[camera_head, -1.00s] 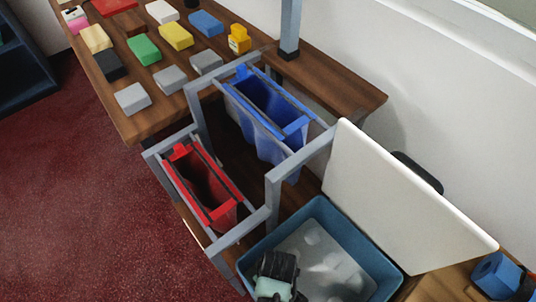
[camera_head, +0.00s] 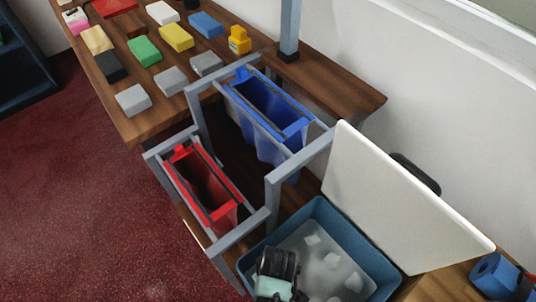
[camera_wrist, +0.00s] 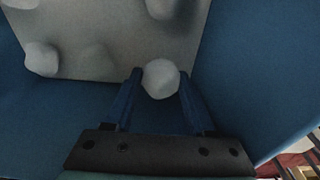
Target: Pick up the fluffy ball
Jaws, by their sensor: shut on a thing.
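My gripper (camera_wrist: 160,88) is inside the blue bin (camera_head: 372,243), low near its wall. In the wrist view its two blue fingers are shut on a white fluffy ball (camera_wrist: 161,78), which sits between the fingertips. In the head view my gripper (camera_head: 276,274) shows at the bin's near left part, and the ball it holds is hidden there.
A white lid or board (camera_head: 395,195) leans up behind the bin. A grey frame holds a blue bag bin (camera_head: 268,115) and a red bag bin (camera_head: 205,188) to the left. Coloured blocks, including a yellow one (camera_head: 176,37), lie on the wooden counter (camera_head: 330,88).

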